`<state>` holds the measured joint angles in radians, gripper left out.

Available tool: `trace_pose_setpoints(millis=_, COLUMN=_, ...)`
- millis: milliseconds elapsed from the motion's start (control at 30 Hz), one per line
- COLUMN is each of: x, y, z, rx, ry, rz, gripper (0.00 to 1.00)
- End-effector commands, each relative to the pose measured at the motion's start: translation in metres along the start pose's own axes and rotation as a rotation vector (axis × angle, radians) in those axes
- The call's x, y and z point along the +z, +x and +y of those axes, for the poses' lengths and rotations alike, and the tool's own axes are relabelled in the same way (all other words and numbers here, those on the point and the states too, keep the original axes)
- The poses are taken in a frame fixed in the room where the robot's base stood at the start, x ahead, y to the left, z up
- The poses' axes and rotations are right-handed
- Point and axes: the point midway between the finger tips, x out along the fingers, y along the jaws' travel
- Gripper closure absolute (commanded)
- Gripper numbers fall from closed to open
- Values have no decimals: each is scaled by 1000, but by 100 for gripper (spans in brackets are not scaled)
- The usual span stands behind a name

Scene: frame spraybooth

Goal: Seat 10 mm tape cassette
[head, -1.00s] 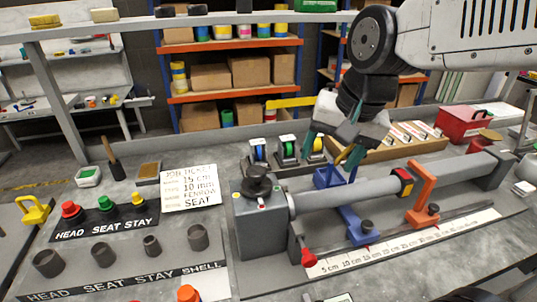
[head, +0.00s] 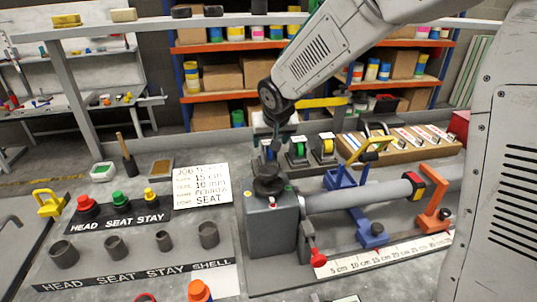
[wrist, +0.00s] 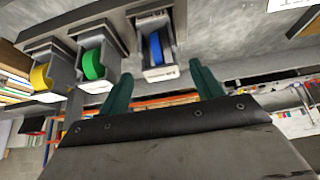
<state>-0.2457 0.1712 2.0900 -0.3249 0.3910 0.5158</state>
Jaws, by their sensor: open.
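Three tape cassettes stand in a row in a dark rack: blue (head: 266,151), green (head: 299,149) and yellow (head: 327,146). I cannot read which width each is. In the wrist view, the blue cassette (wrist: 157,47) lies just beyond my open fingers, between their lines; the green cassette (wrist: 93,63) and yellow cassette (wrist: 42,75) are to its left. My gripper (wrist: 160,80) is empty and apart from the blue cassette. A job ticket (head: 202,185) reads 15 cm, 10 mm and SEAT.
A grey tube fixture (head: 272,228) stands in front of the rack, with a blue clamp (head: 371,235), yellow lever (head: 365,152), orange stop (head: 432,214) and ruler (head: 385,257). A cardboard tray (head: 400,157) is right of the cassettes. Coloured buttons (head: 121,201) sit at left.

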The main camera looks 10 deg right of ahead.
Motion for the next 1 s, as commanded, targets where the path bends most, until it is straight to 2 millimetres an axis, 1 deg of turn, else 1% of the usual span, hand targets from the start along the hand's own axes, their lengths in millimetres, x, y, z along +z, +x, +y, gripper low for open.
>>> trace_pose_setpoints(millis=200, x=2, y=32, z=-2, rx=0, ry=0, rz=-3, gripper=35)
trace_pose_setpoints(millis=300, x=2, y=45, z=-2, rx=1, ry=1, rz=-2, gripper=35)
trace_pose_setpoints(millis=400, x=2, y=51, z=-2, rx=0, ry=1, rz=-1, gripper=35)
trace_pose_setpoints(millis=600, x=1, y=51, z=-2, rx=0, ry=1, rz=0, gripper=35)
trace_pose_setpoints(millis=633, x=1, y=51, z=-2, rx=0, ry=1, rz=0, gripper=37)
trace_pose_setpoints(millis=667, x=1, y=51, z=-2, rx=0, ry=1, rz=0, gripper=46)
trace_pose_setpoints(millis=700, x=1, y=51, z=-2, rx=0, ry=1, rz=0, gripper=57)
trace_pose_setpoints(millis=767, x=1, y=51, z=-2, rx=0, ry=1, rz=0, gripper=74)
trace_pose_setpoints(millis=800, x=1, y=51, z=-2, rx=0, ry=1, rz=0, gripper=85)
trace_pose_setpoints(millis=1000, x=1, y=51, z=-2, rx=0, ry=1, rz=0, gripper=85)
